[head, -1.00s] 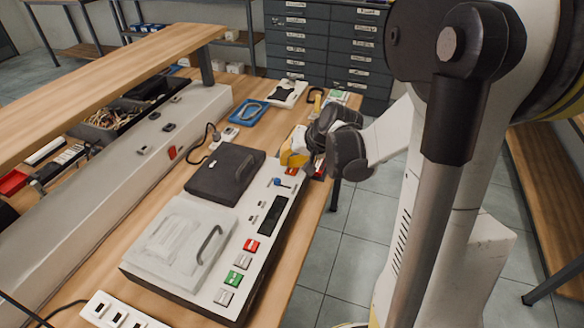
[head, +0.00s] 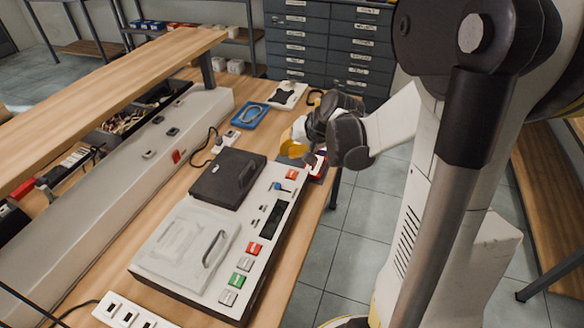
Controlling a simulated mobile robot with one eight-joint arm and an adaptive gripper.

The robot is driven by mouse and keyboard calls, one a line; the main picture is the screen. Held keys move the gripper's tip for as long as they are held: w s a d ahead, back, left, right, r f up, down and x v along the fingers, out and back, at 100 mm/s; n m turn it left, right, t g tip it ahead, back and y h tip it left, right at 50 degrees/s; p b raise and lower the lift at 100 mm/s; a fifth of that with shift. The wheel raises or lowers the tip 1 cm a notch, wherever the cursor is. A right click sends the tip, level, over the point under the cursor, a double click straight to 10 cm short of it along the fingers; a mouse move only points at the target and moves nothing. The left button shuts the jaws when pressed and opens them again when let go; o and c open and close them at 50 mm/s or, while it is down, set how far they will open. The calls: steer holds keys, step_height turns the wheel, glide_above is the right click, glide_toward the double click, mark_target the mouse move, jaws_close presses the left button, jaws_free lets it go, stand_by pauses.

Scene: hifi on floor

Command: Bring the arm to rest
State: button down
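My gripper (head: 300,150) is at the far right end of the test device, above the bench's right edge. Its yellow part shows, but the dark wrist links hide most of its fingers, so I cannot tell whether it is open or shut. Just below it is a small red and white item (head: 318,166), partly hidden; I cannot tell whether the gripper touches it. My arm (head: 395,120) reaches in from the right, bent, with the wrist low over the bench.
The device (head: 262,246) has two lids with handles, coloured buttons and a blue key. A blue tray (head: 249,115) and a white tray (head: 287,96) lie behind. A raised wooden shelf (head: 110,90) runs along the left. Grey drawers (head: 325,45) stand at the back.

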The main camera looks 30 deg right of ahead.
steer(key=shift+r+p, duration=0.35)
steer(key=shift+r, duration=0.45)
steer(key=shift+f, duration=0.1)
steer(key=s+a+r+n, duration=0.3)
steer(key=s+a+r, duration=0.1)
steer(key=s+a, duration=0.3)
steer(key=s+a+r+n+h, duration=0.1)
steer(key=s+a+r+n, duration=0.2)
steer(key=s+a, duration=0.4)
steer(key=s+r, duration=0.1)
steer(key=s, duration=0.3)
steer(key=shift+s+a+h, duration=0.15)
steer(key=shift+a+h, duration=0.15)
steer(key=shift+a, duration=0.1)
steer(key=shift+r, duration=0.1)
